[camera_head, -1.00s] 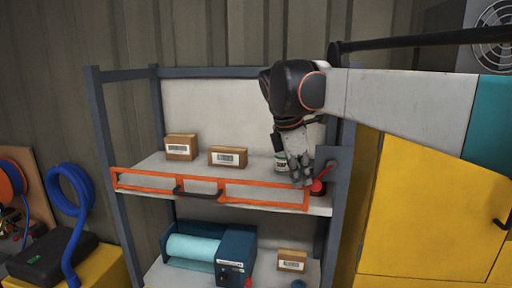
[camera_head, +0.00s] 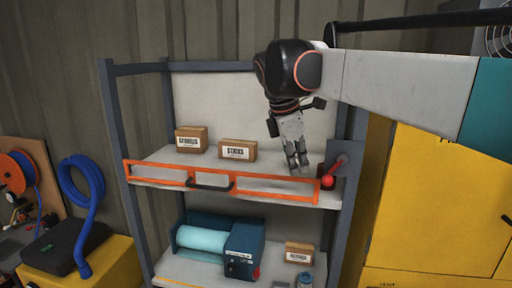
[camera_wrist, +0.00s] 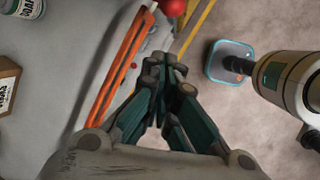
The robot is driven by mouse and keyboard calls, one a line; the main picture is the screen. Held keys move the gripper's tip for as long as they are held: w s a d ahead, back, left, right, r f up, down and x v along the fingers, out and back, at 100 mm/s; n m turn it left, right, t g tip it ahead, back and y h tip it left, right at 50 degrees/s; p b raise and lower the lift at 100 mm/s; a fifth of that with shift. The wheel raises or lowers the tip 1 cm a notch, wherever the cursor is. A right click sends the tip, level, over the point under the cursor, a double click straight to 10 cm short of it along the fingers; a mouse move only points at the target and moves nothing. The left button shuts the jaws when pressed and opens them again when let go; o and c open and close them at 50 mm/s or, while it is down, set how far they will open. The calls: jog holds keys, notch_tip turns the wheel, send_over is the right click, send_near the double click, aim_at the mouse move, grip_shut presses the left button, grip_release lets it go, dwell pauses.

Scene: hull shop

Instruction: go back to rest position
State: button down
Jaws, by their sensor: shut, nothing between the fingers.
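My gripper (camera_head: 298,163) hangs down over the right front part of the upper shelf, fingers pointing down. Its fingers are shut with nothing between them. In the wrist view the fingertips (camera_wrist: 164,65) meet in the middle of the picture. The knob also shows at the top of the wrist view (camera_wrist: 172,6). My arm comes in from the right.
The shelf rack has an orange front rail (camera_head: 240,188). Two cardboard boxes (camera_head: 191,139) (camera_head: 237,150) stand on the upper shelf. A teal roll machine (camera_head: 243,250) and a smaller box (camera_head: 298,253) sit below. A yellow cabinet (camera_head: 430,200) stands right. A can (camera_wrist: 22,8) shows in the wrist view.

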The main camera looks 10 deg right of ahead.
jog(key=a+b+v, duration=0.1)
jog(key=v, duration=0.7)
jog(key=s+d+f+m+t+y+b, duration=0.1)
jog(key=s+d+f+m+b, duration=0.1)
jog(key=s+f+m+b, duration=0.4)
jog(key=s+d+f+m+t+y+b, duration=0.1)
jog(key=s+f+m+b, duration=0.4)
jog(key=f+b, duration=1.1)
jog(key=s+d+f+m+t+y+b, duration=0.1)
jog(key=s+d+f+m+t+b, duration=0.2)
jog(key=f, duration=3.5)
jog(key=s+m+b, duration=0.3)
jog(key=s+b, duration=0.5)
jog(key=shift+d+f+m, duration=0.25)
jog(key=shift+f+m, duration=0.05)
